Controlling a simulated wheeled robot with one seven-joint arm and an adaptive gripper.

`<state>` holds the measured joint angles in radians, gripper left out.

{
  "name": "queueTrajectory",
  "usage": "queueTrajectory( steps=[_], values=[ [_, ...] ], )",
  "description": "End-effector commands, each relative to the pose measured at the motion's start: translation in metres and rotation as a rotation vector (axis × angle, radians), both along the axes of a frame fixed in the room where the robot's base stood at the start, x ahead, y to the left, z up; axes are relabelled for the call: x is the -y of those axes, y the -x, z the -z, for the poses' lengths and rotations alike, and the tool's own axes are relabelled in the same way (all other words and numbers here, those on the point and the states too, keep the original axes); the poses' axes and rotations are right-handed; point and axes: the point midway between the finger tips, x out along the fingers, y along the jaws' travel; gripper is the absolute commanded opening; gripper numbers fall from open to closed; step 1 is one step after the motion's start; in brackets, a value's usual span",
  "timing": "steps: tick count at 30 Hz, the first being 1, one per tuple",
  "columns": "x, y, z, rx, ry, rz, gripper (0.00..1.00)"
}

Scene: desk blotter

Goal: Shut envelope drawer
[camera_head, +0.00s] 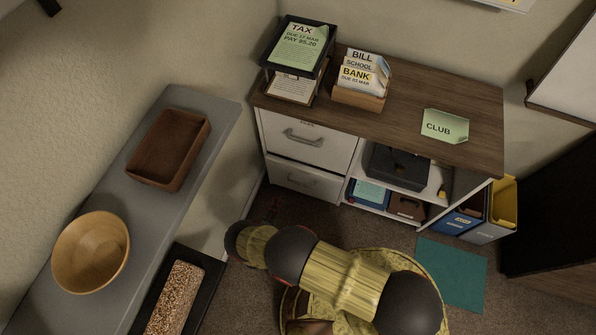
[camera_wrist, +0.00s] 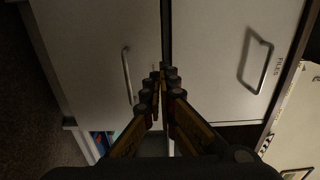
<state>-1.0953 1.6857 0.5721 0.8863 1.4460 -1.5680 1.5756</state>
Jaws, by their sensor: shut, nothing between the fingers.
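A white drawer unit stands under the wooden cabinet top. Its upper drawer (camera_head: 322,151) has a grey bar handle and a small label too blurred to read in the head view. The lower drawer (camera_head: 285,172) has a similar handle. In the wrist view, turned sideways, the drawer labelled FILES (camera_wrist: 215,50) is on the right and the other drawer front (camera_wrist: 90,55) on the left, with a dark gap between them. No label reading envelope is legible. I cannot tell how far either drawer stands out. My gripper (camera_wrist: 167,72) is shut and empty, its tips in front of that gap.
On the cabinet top are a paper tray (camera_head: 324,66), a letter holder (camera_head: 357,98) and a green CLUB note (camera_head: 445,126). Open shelves with a black box (camera_head: 397,167) lie right of the drawers. A grey bench (camera_head: 120,188) with a wooden tray and bowl stands left.

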Motion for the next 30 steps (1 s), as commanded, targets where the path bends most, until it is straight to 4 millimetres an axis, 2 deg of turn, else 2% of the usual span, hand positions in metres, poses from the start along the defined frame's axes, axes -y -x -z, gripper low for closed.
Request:
queueTrajectory(
  steps=[4, 7, 21, 30],
  values=[
    [0.002, -0.007, 0.000, 0.005, 0.005, -0.001, 0.00],
    [0.008, -0.021, 0.001, 0.004, 0.005, 0.001, 0.00],
    [0.039, -0.104, 0.002, 0.002, 0.003, 0.001, 0.00],
    [0.047, -0.129, 0.000, 0.002, 0.003, -0.002, 0.00]
  ],
)
